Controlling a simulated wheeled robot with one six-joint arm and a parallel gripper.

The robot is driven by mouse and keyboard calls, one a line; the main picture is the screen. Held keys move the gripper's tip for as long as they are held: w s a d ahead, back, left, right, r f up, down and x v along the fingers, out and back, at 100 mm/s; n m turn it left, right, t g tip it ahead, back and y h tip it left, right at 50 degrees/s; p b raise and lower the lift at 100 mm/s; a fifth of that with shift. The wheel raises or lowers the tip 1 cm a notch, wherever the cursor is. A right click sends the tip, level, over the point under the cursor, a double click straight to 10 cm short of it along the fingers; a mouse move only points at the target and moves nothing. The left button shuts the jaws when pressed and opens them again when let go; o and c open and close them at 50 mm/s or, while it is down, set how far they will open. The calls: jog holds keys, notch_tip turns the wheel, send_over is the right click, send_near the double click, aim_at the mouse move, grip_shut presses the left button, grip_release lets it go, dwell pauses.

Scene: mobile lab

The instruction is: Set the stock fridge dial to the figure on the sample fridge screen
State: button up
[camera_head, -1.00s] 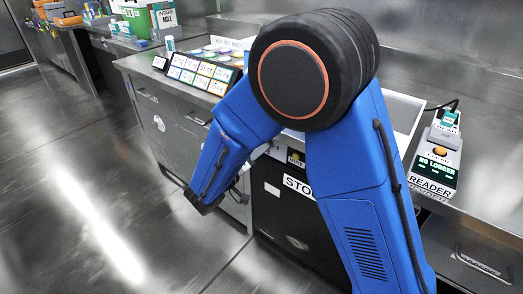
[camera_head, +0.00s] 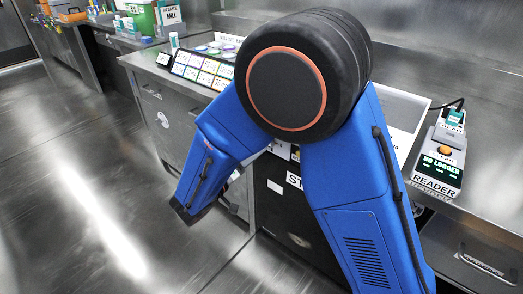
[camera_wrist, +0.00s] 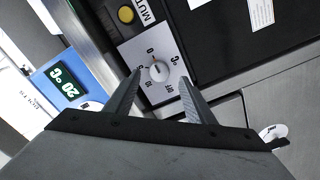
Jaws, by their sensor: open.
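In the wrist view, a round dial (camera_wrist: 158,71) with a pale pointer sits on a white plate (camera_wrist: 136,50) marked with figures and °C. My gripper (camera_wrist: 160,77) is open, with its two fingertips on either side of the dial. I cannot tell whether they touch it. The stock fridge's dark front (camera_head: 285,220) is partly hidden by my arm in the head view; its label is cut to "ST".
A yellow button (camera_wrist: 126,14) marked MUTE is beside the dial plate. A reader (camera_head: 439,163) showing NO LOGGER stands on the steel counter at right. A rack of coloured cards (camera_head: 202,69) is at the counter's left. The floor (camera_head: 80,180) at left is clear.

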jog(key=v, duration=1.1)
jog(key=shift+s+a, duration=0.25)
